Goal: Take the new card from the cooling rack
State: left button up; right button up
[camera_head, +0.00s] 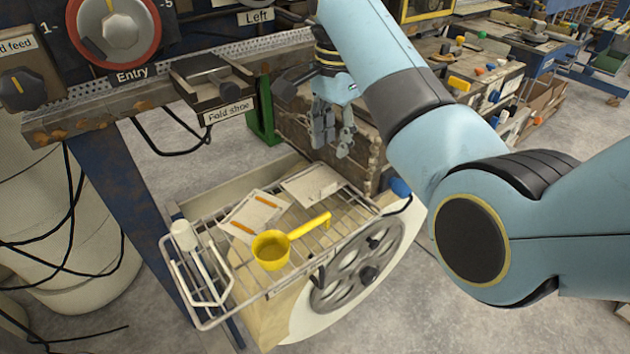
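The cooling rack (345,222) is a wire grid in the lower middle of the head view. A pale card with orange strips (262,208) lies on its left part. A plain grey-white card (312,185) lies near its back edge. I cannot tell by a label which card is the new one. My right gripper (332,150) hangs above and behind the rack's back edge, fingers pointing down. The fingers are apart with nothing between them. My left gripper is not in view.
A yellow ladle (271,252) rests on the rack across the front. A white-handled tool (186,236) stands at the rack's left end. The fold shoe (215,88) and machine rail are at upper left. A spoked wheel (357,268) is below the rack's right side.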

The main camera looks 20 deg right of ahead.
send_over(329, 191)
jog(key=w, duration=0.1)
notch_tip(329, 191, down, 4)
jog(key=shift+d+f, duration=0.15)
jog(key=shift+f, duration=0.1)
jog(key=f, duration=0.3)
jog(key=f+p, duration=0.1)
jog(key=f, duration=0.1)
jog(key=shift+s+a+f, duration=0.2)
jog(key=shift+s+f, duration=0.1)
jog(key=shift+s, duration=0.1)
grip_shut()
